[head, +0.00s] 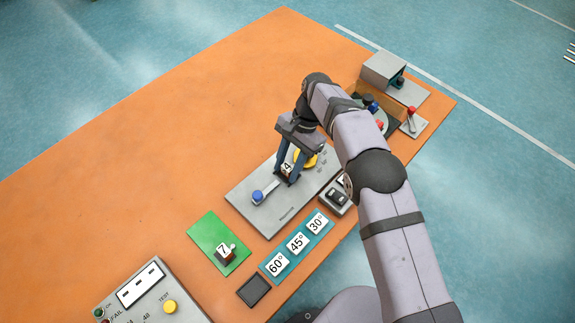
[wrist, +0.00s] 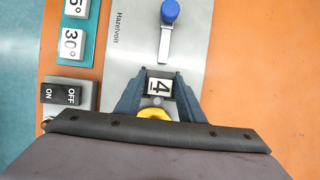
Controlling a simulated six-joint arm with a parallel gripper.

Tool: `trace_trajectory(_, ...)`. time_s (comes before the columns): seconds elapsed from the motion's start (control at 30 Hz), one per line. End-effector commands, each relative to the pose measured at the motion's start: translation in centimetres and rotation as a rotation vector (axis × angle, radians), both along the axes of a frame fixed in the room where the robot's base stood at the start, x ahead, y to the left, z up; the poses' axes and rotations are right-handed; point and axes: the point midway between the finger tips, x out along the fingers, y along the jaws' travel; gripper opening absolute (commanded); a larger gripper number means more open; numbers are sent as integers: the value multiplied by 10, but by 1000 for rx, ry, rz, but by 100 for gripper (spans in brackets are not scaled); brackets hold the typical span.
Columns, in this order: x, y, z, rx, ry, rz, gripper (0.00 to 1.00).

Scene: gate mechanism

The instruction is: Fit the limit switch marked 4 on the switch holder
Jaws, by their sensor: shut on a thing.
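My gripper (head: 288,176) is over the grey plate (head: 244,199), its two dark blue fingers shut on the limit switch marked 4 (head: 287,168). The switch label also shows between the fingers in the wrist view (wrist: 159,88). A yellow round part (head: 310,160) lies just beyond the gripper; the wrist view shows part of it (wrist: 154,113). A lever with a blue knob (head: 257,196) is on the plate in front of the gripper. The switch holder is not clearly seen; the gripper hides the plate under the switch, and I cannot tell whether the switch touches it.
A switch marked 7 (head: 224,252) stands on a green mat (head: 205,232). A teal strip (head: 289,255) bears 60°, 45° and 30° tiles. An ON/OFF switch box (wrist: 68,95) is beside the plate. A control panel (head: 150,296) is at front left. The left table (head: 130,160) is clear.

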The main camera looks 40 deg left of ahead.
Motion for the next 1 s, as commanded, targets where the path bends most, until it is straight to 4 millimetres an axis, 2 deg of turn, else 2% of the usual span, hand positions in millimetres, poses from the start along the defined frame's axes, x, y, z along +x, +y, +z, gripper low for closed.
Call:
trace_trajectory(0.23,0,0,-1,0,0,0,12)
trace_trajectory(0.27,0,0,-1,0,0,0,40)
trace_trajectory(0.3,0,0,-1,0,0,0,50)
trace_trajectory(0.33,0,0,-1,0,0,0,54)
trace_trajectory(0.63,2,0,3,0,-1,0,54)
trace_trajectory(0.67,4,0,5,1,-1,0,57)
trace_trajectory(1.0,21,0,46,4,-4,-2,57)
